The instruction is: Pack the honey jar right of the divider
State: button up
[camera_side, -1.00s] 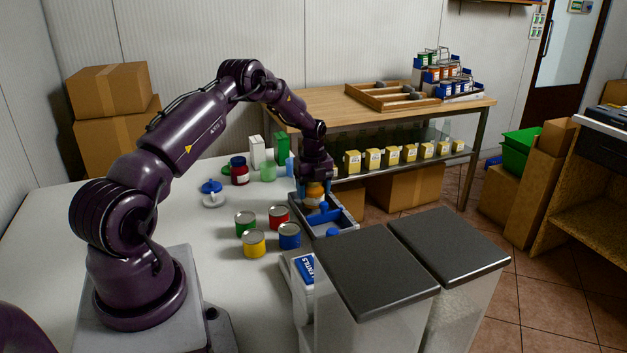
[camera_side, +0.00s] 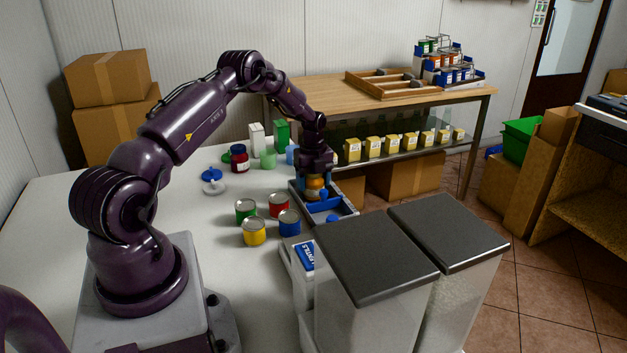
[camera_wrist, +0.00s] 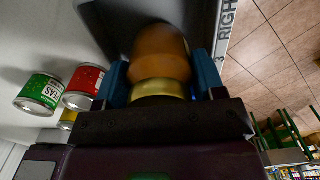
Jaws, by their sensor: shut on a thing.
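The honey jar (camera_side: 314,182) is amber and sits between the blue fingers of my gripper (camera_side: 313,190), over the far part of the grey crate. The jar also shows large in the wrist view (camera_wrist: 160,62), with a gold band nearest my gripper (camera_wrist: 162,85), whose fingers press it from both sides. I cannot tell whether the jar touches the crate floor.
Green (camera_side: 245,211), red (camera_side: 279,205), yellow (camera_side: 254,231) and blue (camera_side: 290,222) cans stand left of the crate. A dark red jar (camera_side: 240,160) and cartons stand behind. Two dark-lidded bins (camera_side: 375,260) stand in front.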

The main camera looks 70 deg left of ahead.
jog(key=shift+f, duration=0.25)
jog(key=o, duration=1.3)
jog(key=shift+o, duration=0.6)
jog(key=shift+r, duration=4)
